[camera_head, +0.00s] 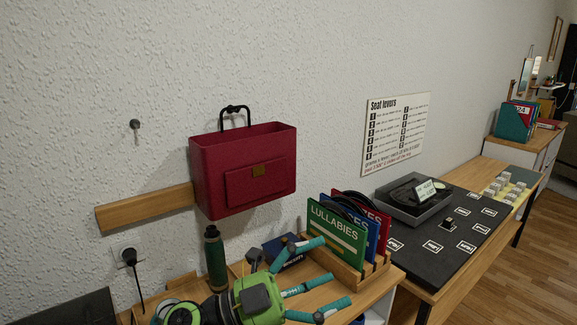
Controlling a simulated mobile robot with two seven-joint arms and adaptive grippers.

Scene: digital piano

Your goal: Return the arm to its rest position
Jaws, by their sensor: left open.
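My left gripper (331,274) is at the bottom centre, with a green body and teal fingers. It is open, with its fingers spread and pointing right over the wooden shelf top (325,293). I see nothing held between the fingers. It is in front of a wooden rack holding green, blue and red record sleeves; the green one reads "LULLABIES" (336,236). I cannot tell whether a finger touches anything. My right gripper is not in view.
A dark green bottle (216,262) stands close behind my gripper. A red bag (245,172) hangs on the wall above. A turntable (412,199) and a dark mat with cards (437,262) lie to the right. A dark panel (65,308) is at lower left.

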